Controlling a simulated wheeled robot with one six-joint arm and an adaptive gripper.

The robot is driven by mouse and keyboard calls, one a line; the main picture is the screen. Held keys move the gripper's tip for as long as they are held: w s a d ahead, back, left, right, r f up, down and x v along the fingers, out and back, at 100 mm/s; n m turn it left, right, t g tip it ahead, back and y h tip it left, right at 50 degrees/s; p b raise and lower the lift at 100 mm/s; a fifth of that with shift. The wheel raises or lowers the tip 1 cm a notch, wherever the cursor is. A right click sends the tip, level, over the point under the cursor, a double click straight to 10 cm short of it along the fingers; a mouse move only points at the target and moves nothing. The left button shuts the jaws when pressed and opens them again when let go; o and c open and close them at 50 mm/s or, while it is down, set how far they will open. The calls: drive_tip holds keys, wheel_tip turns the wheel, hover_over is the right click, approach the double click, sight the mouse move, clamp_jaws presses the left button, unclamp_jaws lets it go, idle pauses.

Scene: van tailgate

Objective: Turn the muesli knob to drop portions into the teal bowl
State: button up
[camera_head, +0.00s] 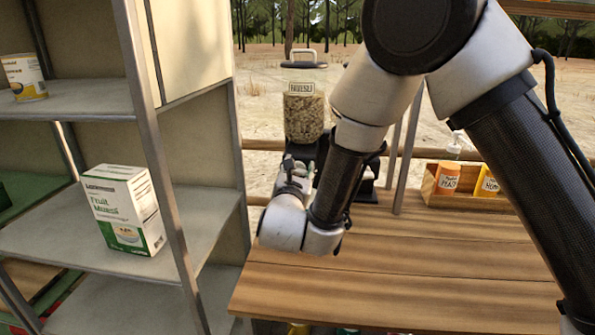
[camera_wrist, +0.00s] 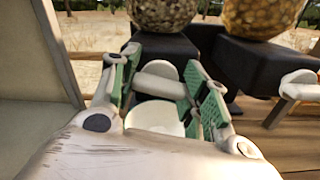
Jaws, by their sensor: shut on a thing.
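The muesli dispenser (camera_head: 304,108) stands at the back of the wooden counter, a clear jar with a label and flakes inside. The bottom of its jar also shows in the wrist view (camera_wrist: 162,12). My gripper (camera_head: 298,172) is in front of the dispenser's black base. In the wrist view its green-padded fingers (camera_wrist: 163,88) are shut on the pale muesli knob (camera_wrist: 158,84), one on each side. A pale rounded shape lies just below the knob between the fingers; I cannot tell whether it is a bowl. No teal bowl can be made out; my arm hides part of the counter.
A second dispenser with yellow cereal (camera_wrist: 262,14) and its own pale knob (camera_wrist: 299,84) stand to the right. A wooden box (camera_head: 470,198) with bottles is at the counter's back right. A metal shelf (camera_head: 200,228) with a muesli carton (camera_head: 124,208) stands left. The counter's front is clear.

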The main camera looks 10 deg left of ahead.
drive_tip(key=m, duration=0.7)
drive_tip(key=shift+d+f, duration=0.1)
drive_tip(key=m, duration=0.4)
drive_tip(key=shift+f+m, duration=0.1)
drive_tip(key=shift+m, duration=1.8)
drive_tip(key=o, duration=1)
drive_tip(key=shift+s, duration=0.1)
drive_tip(key=s, duration=1.1)
drive_tip(key=shift+s+d, duration=0.4)
